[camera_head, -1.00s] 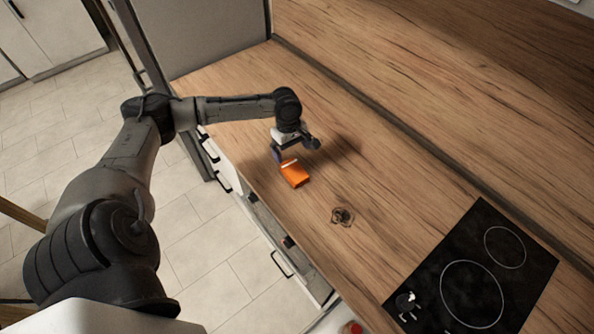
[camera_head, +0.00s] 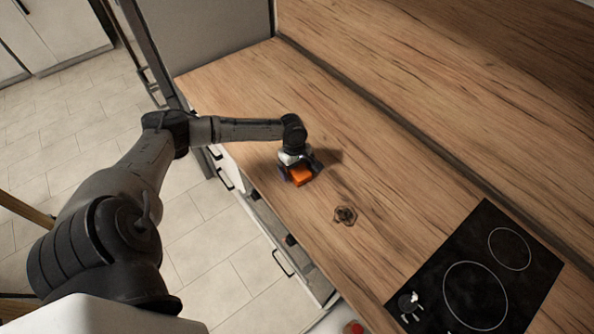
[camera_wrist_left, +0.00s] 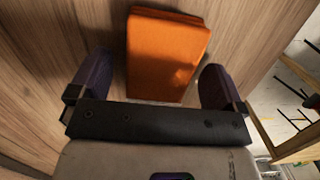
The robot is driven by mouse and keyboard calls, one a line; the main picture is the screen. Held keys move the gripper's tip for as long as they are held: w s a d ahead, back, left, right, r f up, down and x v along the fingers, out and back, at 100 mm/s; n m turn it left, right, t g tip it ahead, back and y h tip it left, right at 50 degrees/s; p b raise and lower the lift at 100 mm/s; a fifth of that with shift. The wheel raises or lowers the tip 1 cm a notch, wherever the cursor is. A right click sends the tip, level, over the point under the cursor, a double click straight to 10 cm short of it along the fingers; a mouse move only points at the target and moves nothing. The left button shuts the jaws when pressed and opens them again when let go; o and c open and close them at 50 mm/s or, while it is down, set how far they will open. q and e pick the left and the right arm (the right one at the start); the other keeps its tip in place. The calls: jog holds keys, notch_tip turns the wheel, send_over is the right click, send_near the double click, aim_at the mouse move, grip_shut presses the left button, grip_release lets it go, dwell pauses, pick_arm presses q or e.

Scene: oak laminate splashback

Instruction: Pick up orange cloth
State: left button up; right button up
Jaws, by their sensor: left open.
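The orange cloth (camera_head: 302,176) is a folded block lying on the wooden worktop. My left gripper (camera_head: 300,172) is right over it, fingers pointing down. In the left wrist view the cloth (camera_wrist_left: 165,55) lies between the two spread fingers of my left gripper (camera_wrist_left: 158,85), with a gap to each finger. The gripper is open and holds nothing. Part of the cloth is hidden by the gripper in the head view. My right gripper is not in view.
A small glass-like object (camera_head: 345,215) stands on the worktop to the right of the cloth. The worktop (camera_head: 245,90) behind the gripper is clear.

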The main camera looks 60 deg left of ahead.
aim_at(298, 169)
pick_arm(q)
jog(key=shift+f, duration=0.1)
jog(key=shift+c, duration=0.2)
jog(key=c, duration=1)
notch_tip(298, 169, up, 4)
jog(key=shift+r+p, duration=0.15)
jog(key=shift+p, duration=0.2)
jog(key=shift+w+d+r+p, duration=0.15)
jog(key=shift+d+r, duration=0.95)
jog(key=shift+d, duration=0.85)
jog(key=shift+w+d+r+p, duration=0.1)
jog(key=shift+d+r+p, duration=0.1)
jog(key=shift+d+r, duration=1.35)
jog(key=shift+w+d+r+p, duration=0.15)
jog(key=shift+d+r, duration=0.55)
jog(key=shift+d, duration=1.65)
jog(key=shift+s, duration=0.1)
